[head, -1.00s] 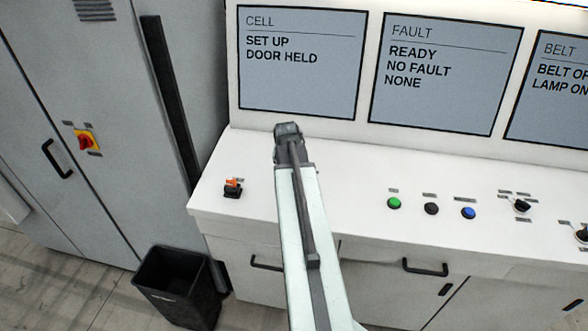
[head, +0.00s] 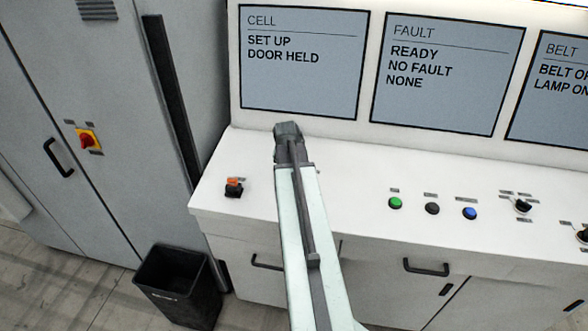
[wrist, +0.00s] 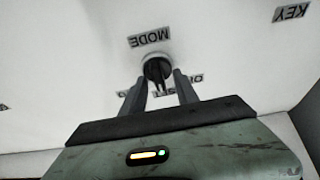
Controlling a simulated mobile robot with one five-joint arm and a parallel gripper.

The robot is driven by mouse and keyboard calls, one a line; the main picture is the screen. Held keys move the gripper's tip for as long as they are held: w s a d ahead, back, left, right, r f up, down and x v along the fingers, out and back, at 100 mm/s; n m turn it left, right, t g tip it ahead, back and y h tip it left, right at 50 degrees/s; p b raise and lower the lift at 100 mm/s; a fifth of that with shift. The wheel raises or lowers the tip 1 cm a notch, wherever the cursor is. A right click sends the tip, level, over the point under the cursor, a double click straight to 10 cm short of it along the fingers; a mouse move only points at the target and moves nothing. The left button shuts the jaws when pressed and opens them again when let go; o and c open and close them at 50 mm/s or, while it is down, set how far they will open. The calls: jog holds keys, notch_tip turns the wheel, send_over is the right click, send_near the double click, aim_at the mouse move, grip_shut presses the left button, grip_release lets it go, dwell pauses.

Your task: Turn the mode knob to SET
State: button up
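The mode knob (wrist: 157,68) is a dark round knob on the white console, seen in the wrist view beside an upside-down MODE label (wrist: 149,37). Smaller labels below it are partly hidden by my fingers, so its setting cannot be read. My gripper (wrist: 160,78) is open, its two fingers apart at either side of the knob's near part. I cannot tell whether they touch it. In the head view my arm hides the knob and the fingers. The CELL screen (head: 300,85) reads SET UP, DOOR HELD.
An orange-and-black key switch (head: 233,188) is left of my arm. Green (head: 395,203), black (head: 432,208) and blue (head: 470,213) buttons and a black selector (head: 522,205) lie to the right. A grey cabinet (head: 85,190) and black bin (head: 178,287) stand at left.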

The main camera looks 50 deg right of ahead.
jog(key=p+v, duration=0.7)
jog(key=shift+r, duration=0.35)
jog(key=shift+s, duration=0.1)
jog(key=w+a+f+n+y, duration=0.1)
jog(key=w+a+n, duration=0.25)
jog(key=a, duration=0.75)
jog(key=w+a+n+y, duration=0.15)
jog(key=w+a, duration=0.25)
jog(key=a, duration=0.7)
jog(key=a+f+n+g+y+b, duration=0.15)
jog(key=a+n, duration=0.55)
jog(key=a, duration=1.5)
jog(key=s+d+f+b, duration=0.1)
jog(key=s+f+b, duration=0.2)
jog(key=f+b, duration=1.5)
jog(key=shift+f+g, duration=0.45)
jog(key=shift+f, duration=0.1)
